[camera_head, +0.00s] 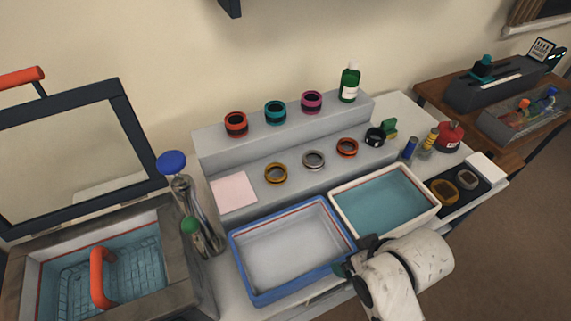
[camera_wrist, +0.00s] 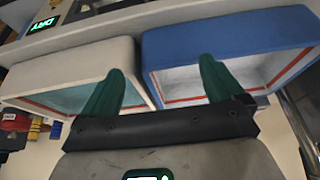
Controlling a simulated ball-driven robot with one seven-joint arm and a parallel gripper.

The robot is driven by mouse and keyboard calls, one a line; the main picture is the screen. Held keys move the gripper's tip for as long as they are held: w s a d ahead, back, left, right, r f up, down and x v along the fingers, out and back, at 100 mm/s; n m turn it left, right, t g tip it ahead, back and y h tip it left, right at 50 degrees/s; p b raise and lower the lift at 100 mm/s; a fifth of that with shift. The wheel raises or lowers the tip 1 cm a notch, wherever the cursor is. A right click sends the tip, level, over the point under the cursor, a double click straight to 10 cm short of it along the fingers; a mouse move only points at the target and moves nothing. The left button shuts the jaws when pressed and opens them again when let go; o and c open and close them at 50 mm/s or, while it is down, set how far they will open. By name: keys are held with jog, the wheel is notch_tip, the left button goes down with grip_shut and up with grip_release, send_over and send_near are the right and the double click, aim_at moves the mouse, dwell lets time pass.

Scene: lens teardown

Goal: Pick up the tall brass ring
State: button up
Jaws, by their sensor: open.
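A brass-coloured ring (camera_head: 276,173) stands on the lower step of the grey stepped stand, left of a silver ring (camera_head: 314,159). A second, amber-brass ring (camera_head: 445,190) lies on a black mat at the right, beside a small grey ring (camera_head: 467,179). I cannot tell for certain which is the tall one. My gripper (camera_wrist: 160,72) is open and empty, with two green fingers apart. In the head view it is low, by the front of the two trays, partly hidden by my arm, and well away from both brass rings. No ring shows in the wrist view.
A blue-rimmed tray (camera_head: 240,262) and a white tray (camera_head: 434,199) with teal liquid stand before the stepped stand (camera_head: 213,152). More rings and a green bottle (camera_head: 349,83) are on it.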

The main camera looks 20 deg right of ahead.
jog(key=w+a+r+y, duration=0.1)
jog(key=w+a, duration=0.3)
jog(key=w, duration=0.2)
jog(key=w+a+r+n+g+y, duration=0.1)
jog(key=w+a+r, duration=0.1)
jog(key=w+a, duration=0.2)
jog(key=w+a+r+n+y, duration=0.1)
jog(key=w+a+r, duration=0.1)
jog(key=w+a, duration=0.3)
jog(key=shift+w+g, duration=0.3)
jog(key=shift+w, duration=2.1)
jog(key=w+d+r+g, duration=0.1)
jog(key=w+r+g, duration=0.1)
jog(key=w+r, duration=0.3)
notch_tip(320, 180, up, 3)
jog(key=g+h, duration=0.1)
jog(key=h, duration=0.2)
send_over(276, 168)
jog(key=s, duration=0.2)
jog(key=f, duration=0.1)
jog(key=f+b, duration=0.1)
jog(key=f, duration=0.3)
jog(key=shift+a+b, duration=0.4)
jog(key=shift+s+f+p, duration=0.1)
jog(key=shift+f+p, duration=0.5)
jog(key=shift+f, duration=2.45)
jog(key=shift+c, duration=0.2)
jog(key=c, duration=1.1)
